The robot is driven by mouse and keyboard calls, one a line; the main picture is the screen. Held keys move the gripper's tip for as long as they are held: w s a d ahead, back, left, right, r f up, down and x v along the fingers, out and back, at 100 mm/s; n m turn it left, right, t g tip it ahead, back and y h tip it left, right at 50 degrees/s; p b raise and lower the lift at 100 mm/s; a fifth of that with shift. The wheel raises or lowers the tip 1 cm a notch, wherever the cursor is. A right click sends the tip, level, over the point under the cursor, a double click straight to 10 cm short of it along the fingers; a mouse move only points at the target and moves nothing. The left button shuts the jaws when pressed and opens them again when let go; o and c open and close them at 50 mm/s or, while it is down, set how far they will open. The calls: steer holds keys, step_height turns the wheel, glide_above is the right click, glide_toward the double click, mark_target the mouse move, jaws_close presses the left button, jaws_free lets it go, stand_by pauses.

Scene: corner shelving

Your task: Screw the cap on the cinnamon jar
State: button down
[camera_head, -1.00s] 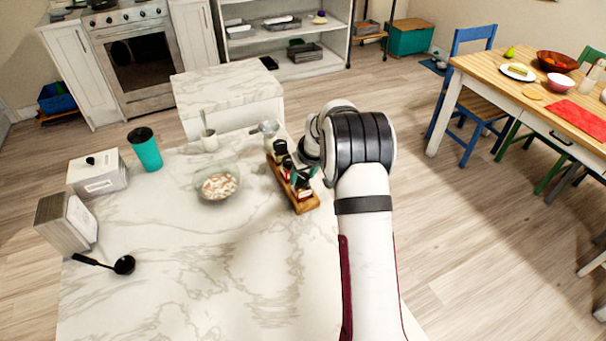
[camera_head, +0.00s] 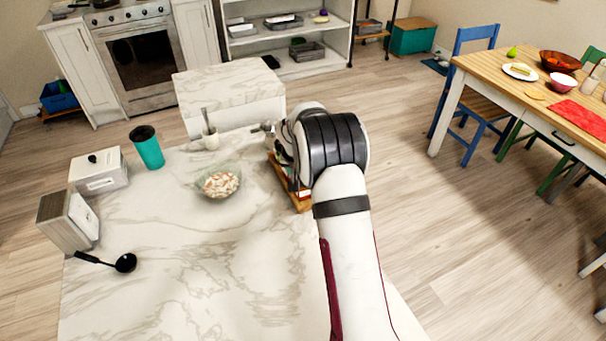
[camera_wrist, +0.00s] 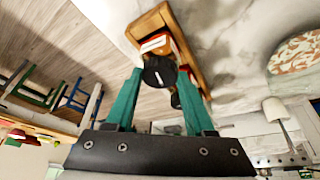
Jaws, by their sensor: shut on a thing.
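My gripper (camera_wrist: 160,75) has teal fingers, seen in the wrist view, shut on a black round cap (camera_wrist: 158,71) with a small white mark. The cap appears to be at the top of a jar with a red and white label (camera_wrist: 157,44) in the wooden spice rack (camera_wrist: 150,22). I cannot read the label or tell how the cap sits on the jar. Another dark-capped jar shows just behind, partly hidden by a finger.
A glass bowl of food (camera_head: 219,183) stands left of the rack on the marble counter (camera_head: 200,270). The counter's front middle is clear.

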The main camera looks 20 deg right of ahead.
steer(key=shift+a+m+h, duration=0.1)
steer(key=shift+m+h, duration=0.3)
steer(key=shift+m, duration=0.6)
steer(key=shift+w+g, duration=0.1)
steer(key=shift+g, duration=0.2)
steer(key=m, duration=0.2)
steer(key=m+g+h, duration=0.1)
steer(key=m, duration=0.1)
steer(key=shift+w+a+m, duration=0.1)
steer(key=shift+w+m, duration=0.05)
steer(key=shift+m, duration=0.15)
steer(key=shift+c, duration=0.9)
jaws_free()
